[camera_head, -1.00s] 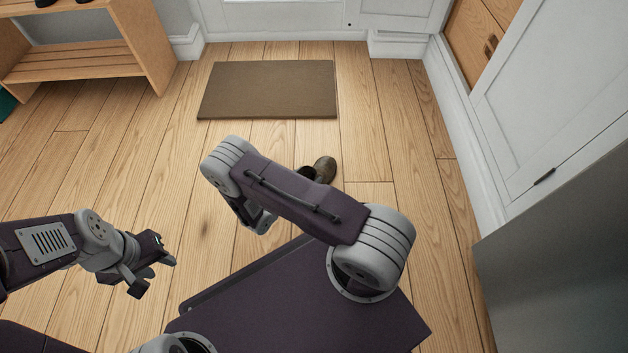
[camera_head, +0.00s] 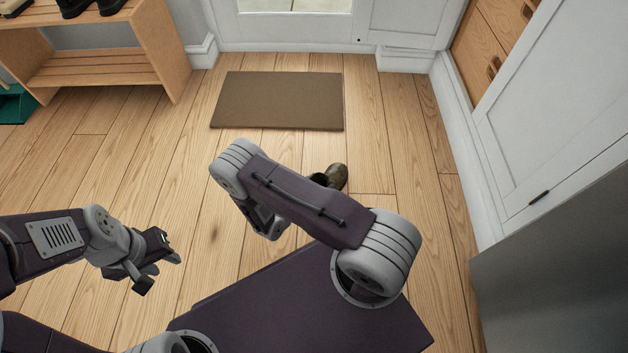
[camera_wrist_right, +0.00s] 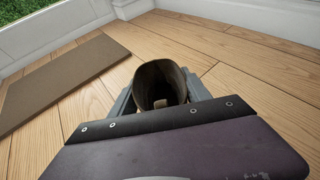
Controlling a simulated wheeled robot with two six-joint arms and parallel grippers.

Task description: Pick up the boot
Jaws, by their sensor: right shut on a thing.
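A dark brown boot (camera_head: 337,177) shows in the head view, partly hidden behind my right arm. In the right wrist view the boot (camera_wrist_right: 160,84) has its open top facing the camera, between the two fingers of my right gripper (camera_wrist_right: 160,98). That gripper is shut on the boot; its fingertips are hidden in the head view. I cannot tell whether the boot touches the floor. My left gripper (camera_head: 161,268) is at the lower left of the head view, away from the boot, with its fingers apart and nothing between them.
A brown doormat (camera_head: 279,101) lies by the white door. A wooden shoe rack (camera_head: 110,62) with dark shoes (camera_head: 90,6) stands at the upper left. A white panelled wall (camera_head: 540,130) and wooden drawers (camera_head: 497,40) line the right. Wooden floor is clear around the mat.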

